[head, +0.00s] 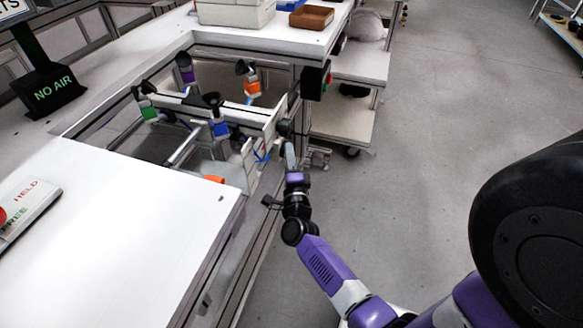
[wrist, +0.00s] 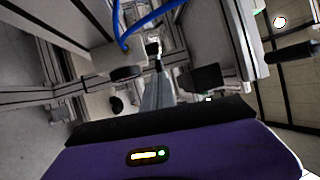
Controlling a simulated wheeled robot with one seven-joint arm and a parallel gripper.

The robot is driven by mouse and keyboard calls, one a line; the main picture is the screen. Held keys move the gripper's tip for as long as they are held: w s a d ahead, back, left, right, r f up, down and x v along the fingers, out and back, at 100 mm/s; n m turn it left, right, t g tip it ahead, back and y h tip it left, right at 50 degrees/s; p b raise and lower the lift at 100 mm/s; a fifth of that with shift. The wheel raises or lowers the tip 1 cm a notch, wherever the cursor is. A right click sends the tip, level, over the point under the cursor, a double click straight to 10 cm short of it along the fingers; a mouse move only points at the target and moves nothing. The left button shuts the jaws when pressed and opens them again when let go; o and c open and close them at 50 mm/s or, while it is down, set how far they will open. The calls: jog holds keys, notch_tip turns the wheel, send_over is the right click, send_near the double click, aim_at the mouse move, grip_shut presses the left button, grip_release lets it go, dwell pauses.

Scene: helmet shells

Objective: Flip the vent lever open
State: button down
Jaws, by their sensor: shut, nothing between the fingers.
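No part is clearly recognisable as the vent lever. A small black fitting (head: 285,128) sits at the bench's inner corner in the head view, just beyond my gripper tip, and it may belong to the vent. My gripper (head: 290,147) reaches in beside the bench edge with its fingers together and nothing visible between them. In the wrist view my gripper (wrist: 155,55) points into the metal frame under the bench, with a blue hose (wrist: 122,30) close to its left. I cannot tell whether the fingertips touch anything.
A fixture with several coloured clamps (head: 220,128) fills the bench recess. A "NO AIR" sign (head: 55,92) stands at left, and a HELD/FREE panel (head: 25,210) lies on the white bench top (head: 130,225). A white shelf (head: 345,118) is beyond. The grey floor (head: 440,110) at right is clear.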

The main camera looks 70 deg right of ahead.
jog(key=shift+x, duration=1.9)
